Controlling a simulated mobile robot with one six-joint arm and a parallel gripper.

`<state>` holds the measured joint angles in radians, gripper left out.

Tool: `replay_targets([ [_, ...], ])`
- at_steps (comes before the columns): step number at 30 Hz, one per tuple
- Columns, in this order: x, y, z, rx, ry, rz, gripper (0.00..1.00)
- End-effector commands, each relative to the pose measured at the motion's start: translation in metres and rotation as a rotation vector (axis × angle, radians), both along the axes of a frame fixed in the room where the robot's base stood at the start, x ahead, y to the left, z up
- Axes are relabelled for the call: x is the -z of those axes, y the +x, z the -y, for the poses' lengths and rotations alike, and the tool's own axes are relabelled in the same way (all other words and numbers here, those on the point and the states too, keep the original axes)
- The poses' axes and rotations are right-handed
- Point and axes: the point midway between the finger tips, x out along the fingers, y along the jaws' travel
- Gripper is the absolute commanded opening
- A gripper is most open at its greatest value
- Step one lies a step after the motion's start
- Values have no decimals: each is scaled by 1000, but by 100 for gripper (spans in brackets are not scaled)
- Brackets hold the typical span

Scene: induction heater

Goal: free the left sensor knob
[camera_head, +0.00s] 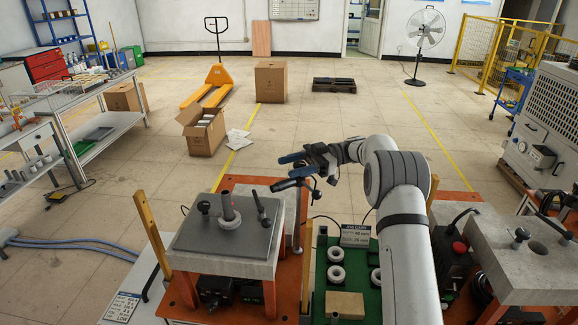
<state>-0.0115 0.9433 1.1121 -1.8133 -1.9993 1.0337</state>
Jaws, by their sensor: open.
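The left heater block (228,258) has a dark grey top plate (200,243). A small black knob (204,207) stands at the plate's left side. A metal post (228,207) with a ring around its foot rises near the middle. A thin black rod with a knob-like foot (262,211) leans at the right. I cannot tell which of these black parts is the left sensor knob. My gripper (279,172) is open and empty, its two blue-tipped fingers apart, in front of and above the plate's far right corner. It touches none of these parts as far as I can see.
A second heater block (508,265) with black knobs stands at the right. Wooden uprights (152,232) flank the left heater.

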Motion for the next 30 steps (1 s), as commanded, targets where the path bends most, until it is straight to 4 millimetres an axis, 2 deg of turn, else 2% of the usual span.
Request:
replay_targets([
  [5, -23, 0, 0, -1, 1, 5, 52],
  [9, -49, 0, 0, -1, 0, 1, 52],
  [15, -74, 0, 0, 0, 0, 1, 52],
  [24, -96, 0, -1, 8, -2, 5, 52],
  [30, -98, 0, -1, 9, -3, 3, 52],
])
